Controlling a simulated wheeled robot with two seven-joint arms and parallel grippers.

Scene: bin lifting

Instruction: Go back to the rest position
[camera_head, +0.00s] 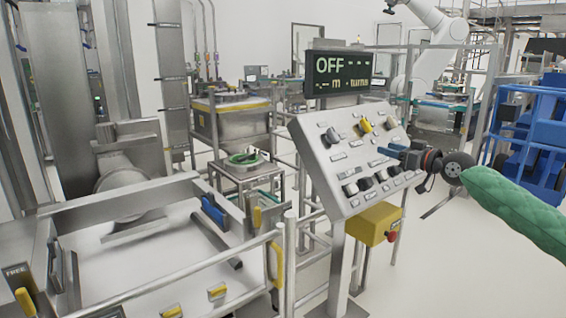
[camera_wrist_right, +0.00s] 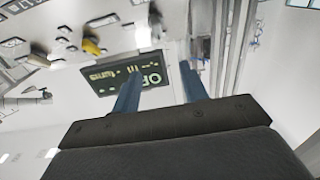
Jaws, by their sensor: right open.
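My right gripper (camera_head: 395,154) is in front of the right part of the slanted control panel (camera_head: 330,150). Its arm, in a green sleeve, comes in from the right. In the right wrist view its two blue fingers (camera_wrist_right: 158,95) are spread apart with nothing between them. The dark display (camera_head: 340,74) above the panel reads OFF; it also shows upside down behind the fingers in the right wrist view (camera_wrist_right: 150,82). Whether the gripper touches the panel I cannot tell. My left gripper does not show.
A metal railing (camera_head: 180,278) and a lift frame with a white floor fill the left. A yellow box with a red button (camera_head: 375,225) hangs below the panel. A blue rack (camera_head: 530,125) stands at the far right. The floor at the lower right is clear.

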